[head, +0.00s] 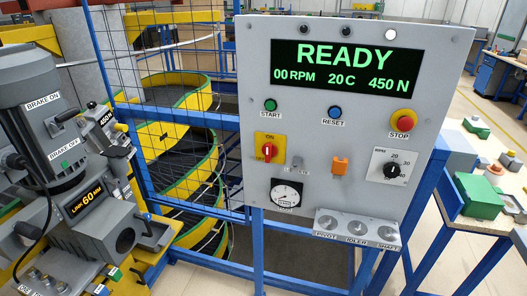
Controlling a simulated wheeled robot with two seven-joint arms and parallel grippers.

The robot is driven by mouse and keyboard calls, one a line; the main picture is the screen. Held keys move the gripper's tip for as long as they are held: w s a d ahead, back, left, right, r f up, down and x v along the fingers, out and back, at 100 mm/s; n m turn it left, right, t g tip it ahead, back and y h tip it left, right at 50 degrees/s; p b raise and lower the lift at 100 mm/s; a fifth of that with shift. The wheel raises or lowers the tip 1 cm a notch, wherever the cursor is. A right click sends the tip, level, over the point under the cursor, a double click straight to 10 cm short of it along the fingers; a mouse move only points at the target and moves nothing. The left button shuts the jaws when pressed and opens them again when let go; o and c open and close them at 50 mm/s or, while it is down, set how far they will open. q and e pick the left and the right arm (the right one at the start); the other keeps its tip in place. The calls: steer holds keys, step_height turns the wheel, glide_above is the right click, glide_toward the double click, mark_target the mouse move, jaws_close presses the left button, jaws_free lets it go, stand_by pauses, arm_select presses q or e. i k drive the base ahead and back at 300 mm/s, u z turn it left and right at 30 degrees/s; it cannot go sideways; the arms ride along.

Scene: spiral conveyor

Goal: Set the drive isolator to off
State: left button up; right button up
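The drive isolator (268,148) is a yellow square plate with a red rotary handle, on the left part of the grey control panel (350,120). An ON mark shows at the plate's top and smaller lettering at its lower left. The red handle looks roughly upright, but its exact pointing is too small to be sure of. The display (347,67) above reads READY, 00 RPM, 20 C and 450 N. Neither of my grippers is in the head view, and nothing touches the isolator.
The panel also carries a green START button (270,104), blue RESET button (335,112), red STOP button (403,119), black dial (392,170), orange piece (340,165) and gauge (286,194). A motor unit (38,100) stands left. A table with green blocks (478,196) stands right.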

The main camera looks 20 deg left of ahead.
mark_target(269, 150)
steer(key=k, duration=0.35)
steer(key=u, duration=2.1)
steer(key=i, duration=1.5)
steer(key=z, duration=2.15)
